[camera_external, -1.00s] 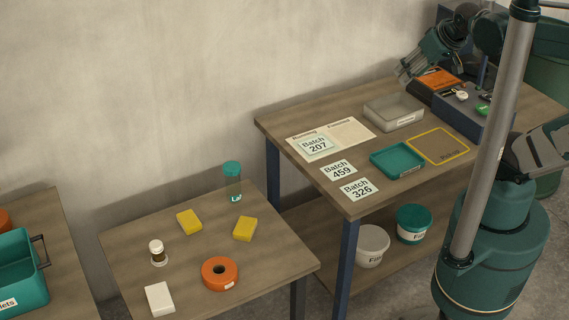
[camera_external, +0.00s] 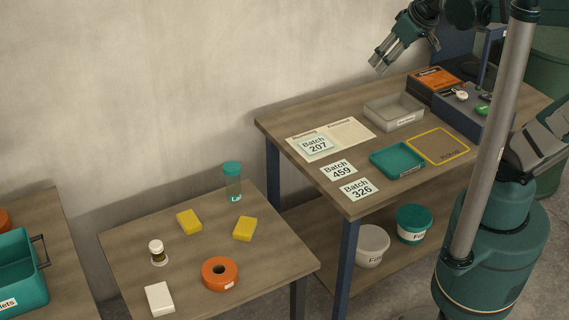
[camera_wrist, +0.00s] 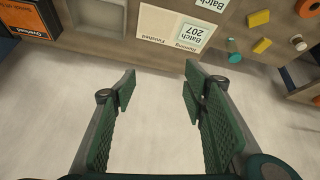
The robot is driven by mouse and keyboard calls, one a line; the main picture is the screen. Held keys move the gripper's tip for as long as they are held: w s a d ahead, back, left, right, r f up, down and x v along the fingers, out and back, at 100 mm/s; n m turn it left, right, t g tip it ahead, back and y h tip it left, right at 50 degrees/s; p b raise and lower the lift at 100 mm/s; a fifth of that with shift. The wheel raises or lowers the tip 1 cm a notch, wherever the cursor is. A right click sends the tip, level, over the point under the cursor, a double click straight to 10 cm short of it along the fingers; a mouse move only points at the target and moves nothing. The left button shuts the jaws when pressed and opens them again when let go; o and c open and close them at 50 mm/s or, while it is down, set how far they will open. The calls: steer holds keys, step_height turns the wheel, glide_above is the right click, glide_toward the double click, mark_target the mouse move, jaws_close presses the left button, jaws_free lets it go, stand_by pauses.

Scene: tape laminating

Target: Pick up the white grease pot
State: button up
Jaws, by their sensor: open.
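Which item is the white grease pot is not certain from the pictures. My gripper (camera_external: 378,66) is open and empty, raised near the workbench's back edge. In the wrist view its fingers (camera_wrist: 158,88) are apart with only pale wall or floor between them.
The workbench holds a grey tray (camera_external: 394,112), a teal tray (camera_external: 397,158), an orange box (camera_external: 437,78) and batch papers (camera_external: 338,169). The left table holds yellow sponges (camera_external: 189,221), orange tape (camera_external: 220,273), a teal-lidded bottle (camera_external: 232,183) and a white block (camera_external: 159,298). Buckets (camera_external: 372,245) stand below.

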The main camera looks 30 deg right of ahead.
steer(key=w+a+n+g+y, duration=0.15)
steer(key=w+a+n, duration=0.45)
steer(key=w+a, duration=0.95)
steer(key=w+a+f+n+g, duration=0.1)
steer(key=w+a+f+n, duration=0.15)
steer(key=a, duration=0.55)
steer(key=w+a+f+n+g, duration=0.1)
steer(key=a+f, duration=0.3)
steer(key=a, duration=0.4)
steer(key=w+a+f+n, duration=0.2)
steer(key=a+f, duration=0.2)
steer(key=a, duration=0.4)
steer(key=n+g+h, duration=0.2)
steer(key=n+g, duration=0.1)
steer(key=n, duration=0.7)
glide_toward(158, 243)
step_height(158, 243, down, 5)
steer(key=shift+w+d+f, duration=0.1)
steer(key=shift+w+d, duration=0.05)
steer(key=shift+f, duration=0.25)
steer(key=shift+f, duration=0.1)
